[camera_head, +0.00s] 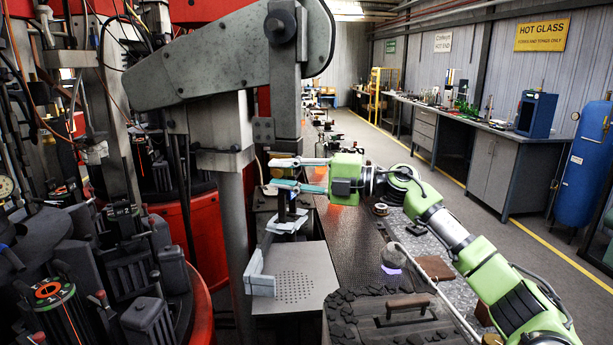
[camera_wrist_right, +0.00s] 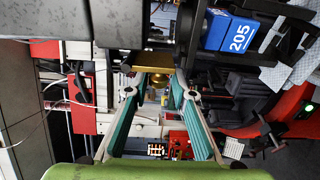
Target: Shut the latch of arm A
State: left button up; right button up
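A large grey machine arm (camera_head: 215,65) reaches across the top of the head view, with a vertical part hanging from its end; no letter A is readable on it. My right gripper (camera_head: 276,174) is level beside the lower end of that part. Its fingers are apart, one above the other. In the right wrist view my right gripper (camera_wrist_right: 160,80) has teal fingers spread, with a brass-coloured piece (camera_wrist_right: 153,62) just beyond the tips. I cannot tell whether they touch it or whether it is the latch. The latch is not clearly identifiable. My left gripper is not in view.
Below the gripper is a grey perforated plate (camera_head: 300,272) with an upright bracket. Moulds on a red round table (camera_head: 201,310) stand at left. A blue block marked 205 (camera_wrist_right: 229,33) is near the gripper in the wrist view. A workbench (camera_head: 498,160) and open aisle lie at right.

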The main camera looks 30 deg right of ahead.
jog(key=v, duration=1)
jog(key=shift+s+d, duration=0.2)
jog(key=shift+s, duration=0.1)
